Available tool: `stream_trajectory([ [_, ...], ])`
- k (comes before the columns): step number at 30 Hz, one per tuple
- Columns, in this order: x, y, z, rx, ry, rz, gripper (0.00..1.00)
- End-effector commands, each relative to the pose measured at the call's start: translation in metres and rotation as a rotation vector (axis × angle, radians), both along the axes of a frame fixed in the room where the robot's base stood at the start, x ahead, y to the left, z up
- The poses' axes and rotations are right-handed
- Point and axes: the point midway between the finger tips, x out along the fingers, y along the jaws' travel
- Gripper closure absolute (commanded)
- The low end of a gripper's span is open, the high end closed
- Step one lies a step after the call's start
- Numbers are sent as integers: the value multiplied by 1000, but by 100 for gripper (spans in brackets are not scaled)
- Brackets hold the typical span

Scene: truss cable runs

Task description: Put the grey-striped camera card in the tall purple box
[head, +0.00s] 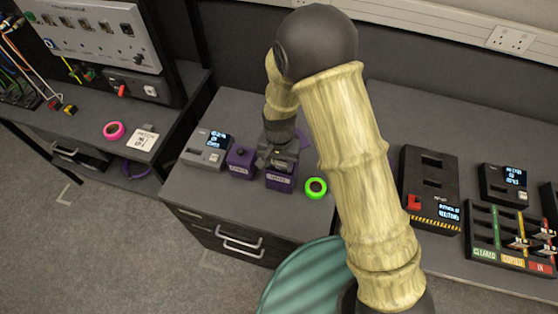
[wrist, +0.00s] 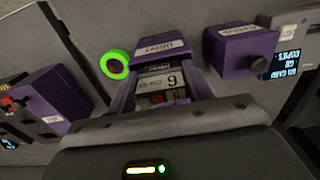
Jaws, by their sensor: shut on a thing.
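A purple box (head: 279,184) with a white label on its front stands near the front edge of the bench. It also shows in the wrist view (wrist: 157,50), with its label upside down. My gripper (head: 279,157) is right over this box, pointing down, and its fingers hide much of the box's top. In the wrist view a card (wrist: 158,82) with a pale numbered label and a red patch sits between purple side walls. My gripper is shut on the card. I cannot tell how deep the card is in the box, and its grey stripe is not clear.
A lower purple box (head: 240,158) with a dark knob and a grey card device (head: 208,148) with a lit screen stand to the left. A green tape ring (head: 315,188) lies close on the right. Another purple box (wrist: 48,108) shows left in the wrist view.

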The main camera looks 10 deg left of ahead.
Motion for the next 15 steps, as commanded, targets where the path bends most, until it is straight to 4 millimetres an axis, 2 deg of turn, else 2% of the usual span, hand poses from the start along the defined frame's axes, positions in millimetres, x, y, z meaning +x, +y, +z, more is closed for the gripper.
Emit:
stream_trajectory([
  [15, 0, 0, -10, 0, 0, 0, 73],
])
